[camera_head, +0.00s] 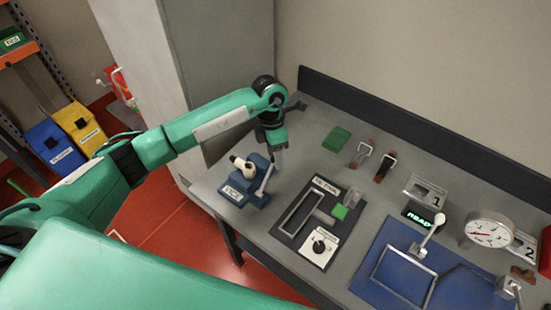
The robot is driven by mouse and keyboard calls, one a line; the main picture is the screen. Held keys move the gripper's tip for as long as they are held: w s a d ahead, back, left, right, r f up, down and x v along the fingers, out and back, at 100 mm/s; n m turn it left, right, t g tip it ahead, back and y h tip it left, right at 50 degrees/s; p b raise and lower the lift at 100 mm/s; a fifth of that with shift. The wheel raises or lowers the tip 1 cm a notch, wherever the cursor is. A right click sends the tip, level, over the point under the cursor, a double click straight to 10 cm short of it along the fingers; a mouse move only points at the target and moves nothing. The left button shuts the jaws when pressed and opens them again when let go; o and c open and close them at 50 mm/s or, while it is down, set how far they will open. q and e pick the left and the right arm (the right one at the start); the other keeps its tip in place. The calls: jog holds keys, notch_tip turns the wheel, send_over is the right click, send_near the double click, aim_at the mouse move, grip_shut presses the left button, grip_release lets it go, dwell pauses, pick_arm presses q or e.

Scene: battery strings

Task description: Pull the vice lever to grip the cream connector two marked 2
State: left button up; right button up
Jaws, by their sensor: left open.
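The blue vice (236,194) stands at the left end of the grey bench. A small cream part (246,166) with a dark end sits at its top, probably the cream connector; no number on it is readable. The grey vice lever (265,180) stands tilted at the vice's right side, its top leaning right. My left gripper (279,158) is open and points down just above and beside the lever's top end. Its fingers are small here, and I cannot tell whether they touch the lever. My right gripper is not in view.
A dark tray (285,236) with a frame and a black knob lies right of the vice. Beyond are a green block (337,139), two upright clips, a round gauge (488,230) and a blue mat (375,288). A dark rail (400,126) runs along the back.

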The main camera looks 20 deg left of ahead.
aim_at(268, 175)
pick_arm(q)
jog(key=shift+s+d+f+p, duration=0.15)
jog(key=shift+f+p, duration=0.1)
jog(key=shift+f, duration=0.75)
jog(key=shift+s+d+f+p, duration=0.15)
jog(key=shift+f+p, duration=0.1)
jog(key=shift+f, duration=0.7)
